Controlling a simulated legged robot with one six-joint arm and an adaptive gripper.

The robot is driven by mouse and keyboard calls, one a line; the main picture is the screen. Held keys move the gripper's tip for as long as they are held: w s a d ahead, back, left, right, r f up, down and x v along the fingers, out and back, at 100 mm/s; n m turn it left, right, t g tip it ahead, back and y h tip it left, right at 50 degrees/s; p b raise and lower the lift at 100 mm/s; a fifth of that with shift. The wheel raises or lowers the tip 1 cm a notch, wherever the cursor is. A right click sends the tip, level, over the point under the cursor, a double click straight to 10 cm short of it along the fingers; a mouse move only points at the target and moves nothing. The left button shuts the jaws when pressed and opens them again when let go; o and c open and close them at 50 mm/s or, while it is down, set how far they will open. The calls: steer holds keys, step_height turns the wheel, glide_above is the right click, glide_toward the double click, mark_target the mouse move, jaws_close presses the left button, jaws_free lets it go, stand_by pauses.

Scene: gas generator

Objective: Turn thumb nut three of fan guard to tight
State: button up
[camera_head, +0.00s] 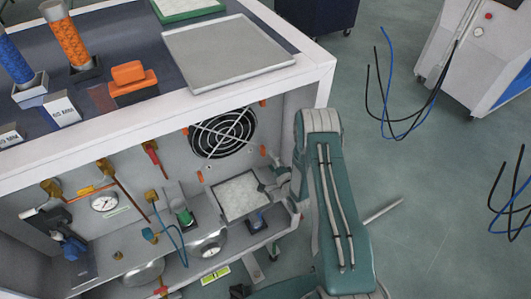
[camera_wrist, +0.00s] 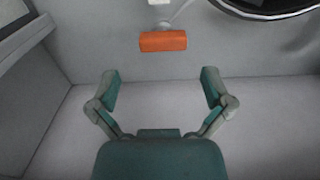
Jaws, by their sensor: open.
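The round black fan guard (camera_head: 222,133) is on the cabinet's inner back wall, with orange thumb nuts around it: upper left (camera_head: 185,130), upper right (camera_head: 262,103), lower left (camera_head: 200,176) and lower right (camera_head: 263,150). No numbers are readable on them. My gripper (camera_head: 268,186) is inside the cabinet's right end, below the lower-right nut. In the wrist view my gripper (camera_wrist: 160,86) is open and empty. One orange thumb nut (camera_wrist: 163,41) lies beyond the fingertips, centred between them and apart from them, its bar level. The guard's dark rim (camera_wrist: 270,10) shows at the upper right.
A square white filter panel (camera_head: 240,195) stands beside my gripper. A gauge (camera_head: 104,203), valves and pipes fill the left. The cabinet's right frame (camera_head: 312,85) is close to my arm. A grey tray (camera_head: 228,52) lies on top.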

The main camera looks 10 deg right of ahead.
steer(key=v, duration=0.6)
steer(key=shift+s+d, duration=0.2)
steer(key=shift+s, duration=0.05)
steer(key=shift+s, duration=0.1)
